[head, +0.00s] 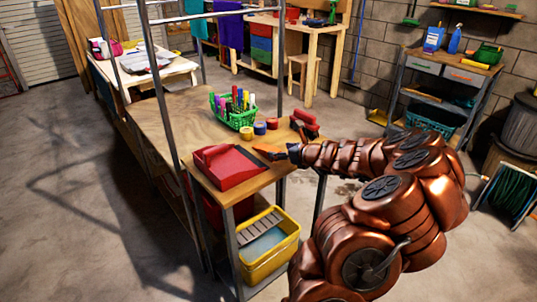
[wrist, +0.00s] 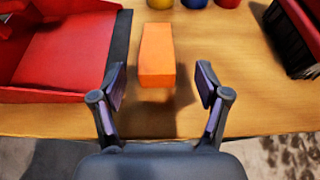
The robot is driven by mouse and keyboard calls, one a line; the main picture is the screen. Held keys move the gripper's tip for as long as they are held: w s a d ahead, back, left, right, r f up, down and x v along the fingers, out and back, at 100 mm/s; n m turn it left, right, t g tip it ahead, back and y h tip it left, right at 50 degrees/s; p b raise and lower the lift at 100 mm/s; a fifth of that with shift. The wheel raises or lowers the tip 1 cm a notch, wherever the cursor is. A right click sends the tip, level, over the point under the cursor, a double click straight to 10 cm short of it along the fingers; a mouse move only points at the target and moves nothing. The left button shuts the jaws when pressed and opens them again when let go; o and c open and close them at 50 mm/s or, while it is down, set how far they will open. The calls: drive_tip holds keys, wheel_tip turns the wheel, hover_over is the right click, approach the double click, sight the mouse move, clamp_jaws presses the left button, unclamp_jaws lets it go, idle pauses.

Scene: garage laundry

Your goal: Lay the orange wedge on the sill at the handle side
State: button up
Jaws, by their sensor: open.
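The orange wedge (wrist: 157,56) lies on the wooden tabletop, also in the head view (head: 266,149). My gripper (wrist: 160,82) is open, its fingers on either side of the wedge's near end, with gaps visible on both sides. In the head view my gripper (head: 283,152) is at the table's right end, beside the wedge. Left of the wedge is a red dustpan-like tray (wrist: 62,55) with a dark strip (wrist: 119,45) along its right edge; the tray also shows in the head view (head: 222,168). I cannot tell which edge is the sill.
A red and black brush-like object (wrist: 300,32) is to the right. A yellow bin (head: 268,250) is below.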

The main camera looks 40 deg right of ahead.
sight(272, 149)
drive_tip(key=shift+x, duration=3.2)
drive_tip(key=shift+w+a+f, duration=0.15)
drive_tip(key=shift+w+f, duration=0.05)
drive_tip(key=shift+w, duration=0.45)
drive_tip(key=shift+c, duration=0.2)
drive_tip(key=c, duration=1.3)
